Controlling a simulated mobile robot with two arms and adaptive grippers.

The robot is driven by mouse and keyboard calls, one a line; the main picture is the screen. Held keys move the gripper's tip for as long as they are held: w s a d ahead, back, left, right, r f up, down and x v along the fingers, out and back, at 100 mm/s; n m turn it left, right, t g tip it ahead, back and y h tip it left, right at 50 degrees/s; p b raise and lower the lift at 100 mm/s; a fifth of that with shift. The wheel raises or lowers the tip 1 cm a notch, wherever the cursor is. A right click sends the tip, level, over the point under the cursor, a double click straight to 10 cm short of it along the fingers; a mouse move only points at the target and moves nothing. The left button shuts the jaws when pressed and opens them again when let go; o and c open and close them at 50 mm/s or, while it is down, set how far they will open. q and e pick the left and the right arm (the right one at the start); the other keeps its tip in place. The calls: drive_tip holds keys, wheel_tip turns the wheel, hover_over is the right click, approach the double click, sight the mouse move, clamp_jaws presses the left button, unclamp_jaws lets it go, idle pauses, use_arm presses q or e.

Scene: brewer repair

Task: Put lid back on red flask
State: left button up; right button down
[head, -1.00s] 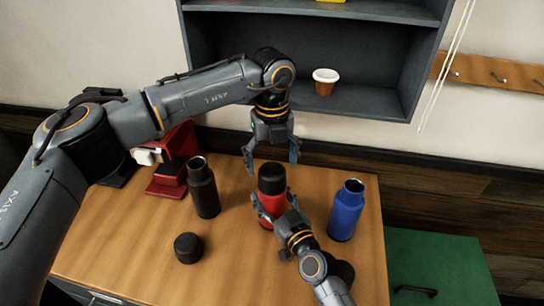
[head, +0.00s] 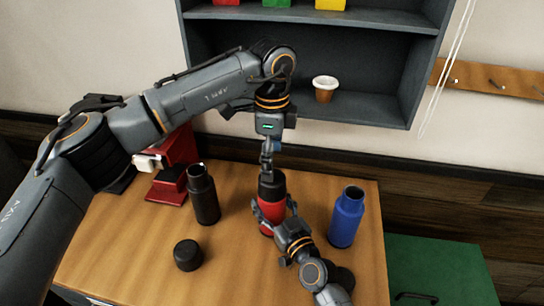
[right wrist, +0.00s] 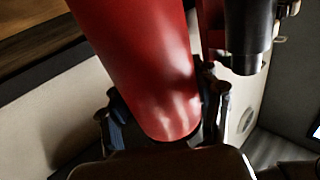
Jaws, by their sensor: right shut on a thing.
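The red flask (head: 268,211) stands on the wooden table with a black lid (head: 271,185) on its top; I cannot tell how firmly it is seated. My right gripper (head: 274,209) is shut around the red flask's body. In the right wrist view the red flask (right wrist: 145,65) runs between the fingers (right wrist: 165,125). My left gripper (head: 267,165) points down right above the black lid, seen edge-on, with its fingertips at or just over the lid's top. Its finger spacing is hidden.
An open black flask (head: 204,198) stands to the left and an open blue flask (head: 346,218) to the right. A loose black lid (head: 188,255) lies front left. A red machine (head: 172,175) is behind left. A shelf holds a cup (head: 325,88).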

sight(272, 206)
use_arm(q)
drive_tip(key=shift+f, duration=4.05)
drive_tip(key=c, duration=1.2)
drive_tip(key=m, duration=0.7)
drive_tip(key=shift+m, duration=0.3)
drive_tip(key=m, duration=0.5)
drive_tip(key=shift+m, duration=0.4)
